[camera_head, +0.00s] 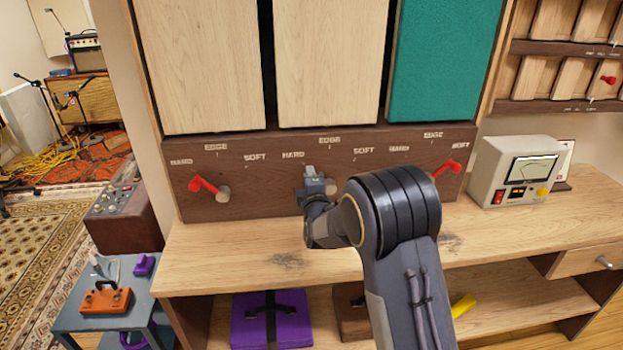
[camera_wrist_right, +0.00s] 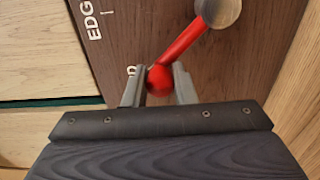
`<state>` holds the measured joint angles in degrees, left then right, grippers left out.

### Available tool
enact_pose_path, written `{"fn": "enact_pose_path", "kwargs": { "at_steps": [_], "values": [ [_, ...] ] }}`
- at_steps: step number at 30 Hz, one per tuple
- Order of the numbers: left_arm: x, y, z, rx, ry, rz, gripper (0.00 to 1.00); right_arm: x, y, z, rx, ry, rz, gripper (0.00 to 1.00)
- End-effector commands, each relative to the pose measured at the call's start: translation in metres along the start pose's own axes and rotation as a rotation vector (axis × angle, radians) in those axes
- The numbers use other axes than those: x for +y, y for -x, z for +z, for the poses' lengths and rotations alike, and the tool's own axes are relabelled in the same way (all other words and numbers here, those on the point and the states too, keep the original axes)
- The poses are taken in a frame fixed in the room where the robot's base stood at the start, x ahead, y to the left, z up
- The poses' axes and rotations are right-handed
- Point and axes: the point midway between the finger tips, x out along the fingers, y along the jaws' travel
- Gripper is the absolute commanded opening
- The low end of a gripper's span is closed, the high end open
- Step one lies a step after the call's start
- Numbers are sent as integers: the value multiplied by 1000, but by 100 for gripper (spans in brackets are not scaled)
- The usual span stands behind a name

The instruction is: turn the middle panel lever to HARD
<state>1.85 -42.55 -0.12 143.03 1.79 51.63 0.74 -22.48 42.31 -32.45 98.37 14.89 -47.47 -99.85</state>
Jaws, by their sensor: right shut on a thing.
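The brown lever board (camera_head: 270,205) runs below three panels, with HARD, EDGE and SOFT marked at each lever. The middle panel (camera_head: 328,65) is plain wood. Its lever is hidden behind my right gripper (camera_head: 313,175) in the head view. In the right wrist view, the red middle lever (camera_wrist_right: 185,42) runs from a round grey hub (camera_wrist_right: 218,10) to a red ball end. My right gripper (camera_wrist_right: 158,84) is shut on that ball, one finger on each side. The lever leans left of the EDGE mark (camera_wrist_right: 93,22), toward the HARD side. My left gripper is not in view.
Red levers stand at left (camera_head: 205,185) and right (camera_head: 447,170) on the same board. A wooden bench (camera_head: 230,250) lies below, mostly clear. A grey meter box (camera_head: 513,172) stands on it at right. A purple case (camera_head: 270,320) sits underneath.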

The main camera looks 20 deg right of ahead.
Motion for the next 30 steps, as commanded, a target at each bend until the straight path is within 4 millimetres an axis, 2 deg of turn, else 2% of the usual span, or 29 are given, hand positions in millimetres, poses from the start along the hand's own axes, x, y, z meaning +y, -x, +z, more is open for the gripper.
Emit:
{"fn": "enact_pose_path", "kwargs": {
  "at_steps": [6,7,12,23,26,30],
  "values": [
    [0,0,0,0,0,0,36,4,-2,4,-7,4,11,0],
    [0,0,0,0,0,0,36,4,-2,4,-7,4,11,27],
    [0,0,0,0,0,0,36,3,-2,4,-7,3,8,46],
    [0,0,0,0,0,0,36,1,2,2,-3,1,3,46],
    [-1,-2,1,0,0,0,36,0,12,1,-3,0,2,46],
    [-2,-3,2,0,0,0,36,1,36,1,-3,-1,4,46]
  ]
}}
